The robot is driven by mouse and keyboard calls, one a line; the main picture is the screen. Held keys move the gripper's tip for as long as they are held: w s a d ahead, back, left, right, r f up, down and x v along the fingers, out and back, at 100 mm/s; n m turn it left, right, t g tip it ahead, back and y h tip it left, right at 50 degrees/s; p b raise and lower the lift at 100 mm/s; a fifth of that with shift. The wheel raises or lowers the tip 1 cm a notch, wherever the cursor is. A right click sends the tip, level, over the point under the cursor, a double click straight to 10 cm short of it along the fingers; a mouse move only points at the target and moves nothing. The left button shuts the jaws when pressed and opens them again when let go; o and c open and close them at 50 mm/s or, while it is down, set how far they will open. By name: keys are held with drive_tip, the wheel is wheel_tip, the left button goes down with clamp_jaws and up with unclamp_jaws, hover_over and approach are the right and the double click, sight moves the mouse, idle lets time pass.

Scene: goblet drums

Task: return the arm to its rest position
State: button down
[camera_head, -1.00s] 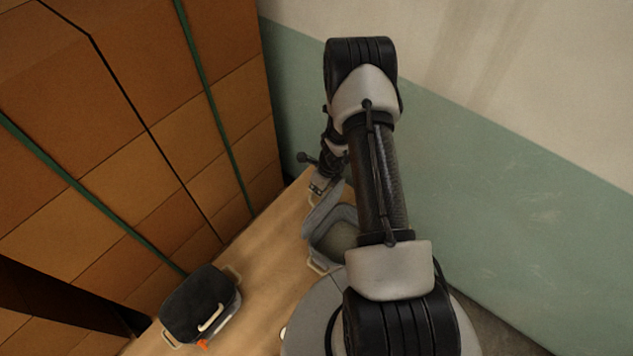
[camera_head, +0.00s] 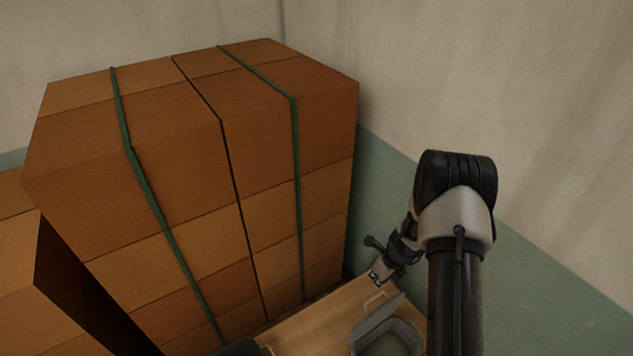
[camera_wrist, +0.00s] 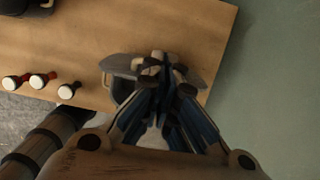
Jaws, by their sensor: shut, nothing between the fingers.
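My arm (camera_head: 455,290) rises at the right of the head view and bends over at its black elbow joint. Its wrist end (camera_head: 392,262) hangs down beyond, near the far end of the table. My gripper (camera_wrist: 163,65) shows in the wrist view with its fingers together and nothing between them. It is seen over a grey open container (camera_wrist: 122,88) on the wooden table (camera_wrist: 95,35). I cannot tell the height between them. The fingertips cannot be made out in the head view.
The grey container (camera_head: 390,340) has a raised lid. A tall strapped stack of brown boxes (camera_head: 190,180) stands left of the arm, a wall (camera_head: 550,270) right. A dark container (camera_wrist: 28,8) and several small drums (camera_wrist: 40,80) show in the wrist view.

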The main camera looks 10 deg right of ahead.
drive_tip(key=s+a+r+n+t+y+b, duration=0.1)
drive_tip(key=s+a+r+n+b, duration=0.1)
drive_tip(key=a+r+n+b, duration=0.55)
drive_tip(key=s+a+r+n+b, duration=0.2)
drive_tip(key=a+r+n+b, duration=0.25)
drive_tip(key=r+n, duration=0.5)
drive_tip(key=s+a+n+h+b, duration=0.1)
drive_tip(key=s+n+b, duration=0.5)
drive_tip(key=s, duration=0.6)
drive_tip(key=s+a+n+t+h+b, duration=0.1)
drive_tip(key=s+a+n+b, duration=0.2)
drive_tip(key=s, duration=0.9)
drive_tip(key=r+n+b, duration=0.1)
drive_tip(key=n+b, duration=0.2)
drive_tip(key=n, duration=0.2)
drive_tip(key=shift+a+n, duration=0.15)
drive_tip(key=shift+n, duration=0.15)
drive_tip(key=shift+f, duration=0.15)
